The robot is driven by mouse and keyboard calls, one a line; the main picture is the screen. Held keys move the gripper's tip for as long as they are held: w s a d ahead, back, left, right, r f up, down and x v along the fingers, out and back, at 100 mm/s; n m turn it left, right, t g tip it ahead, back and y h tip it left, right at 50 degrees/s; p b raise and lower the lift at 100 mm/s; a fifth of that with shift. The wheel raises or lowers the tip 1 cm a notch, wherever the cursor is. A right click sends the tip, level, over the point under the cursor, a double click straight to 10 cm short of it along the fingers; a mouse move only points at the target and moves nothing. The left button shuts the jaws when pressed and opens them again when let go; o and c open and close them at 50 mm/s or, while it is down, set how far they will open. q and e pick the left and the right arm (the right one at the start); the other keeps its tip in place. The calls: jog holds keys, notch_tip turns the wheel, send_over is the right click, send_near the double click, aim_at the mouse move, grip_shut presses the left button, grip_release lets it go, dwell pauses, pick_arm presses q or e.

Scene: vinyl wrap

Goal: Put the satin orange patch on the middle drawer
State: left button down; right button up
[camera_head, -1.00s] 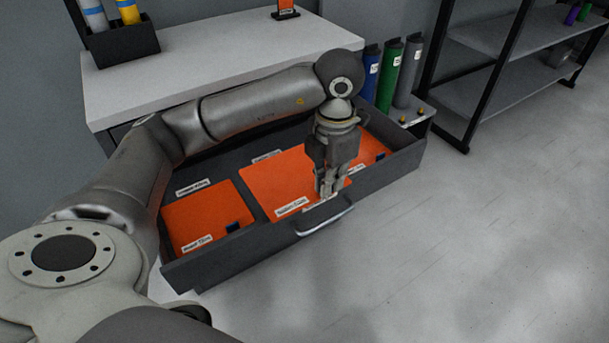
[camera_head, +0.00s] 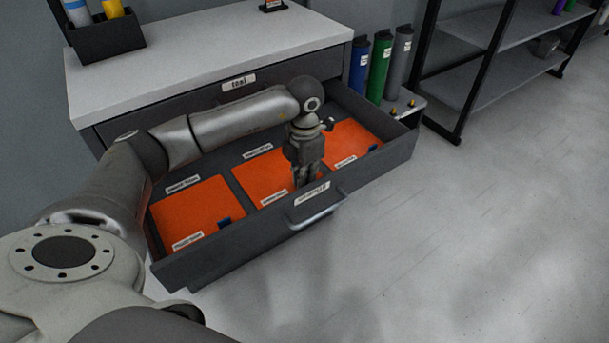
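An orange patch (camera_head: 190,210) lies in the left compartment, another orange patch (camera_head: 262,180) in the middle one, and a third (camera_head: 350,141) in the right one. Small white labels sit by them, too blurred to read surely, so I cannot tell which patch is satin. My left gripper (camera_head: 303,182) points down over the right side of the middle patch, near the drawer front. Its fingers are small and whether they touch the patch is unclear. My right gripper is out of view.
A closed drawer labelled "tool" (camera_head: 238,84) lies above, under the white cabinet top (camera_head: 200,60). A dark holder (camera_head: 108,38) with rolls stands on top. Blue, green (camera_head: 380,68) and grey rolls stand behind the drawer's right end. The floor at right is clear.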

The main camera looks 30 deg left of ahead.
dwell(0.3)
pick_arm(q)
jog(key=c, duration=1.6)
grip_release()
jog(key=shift+c, duration=0.2)
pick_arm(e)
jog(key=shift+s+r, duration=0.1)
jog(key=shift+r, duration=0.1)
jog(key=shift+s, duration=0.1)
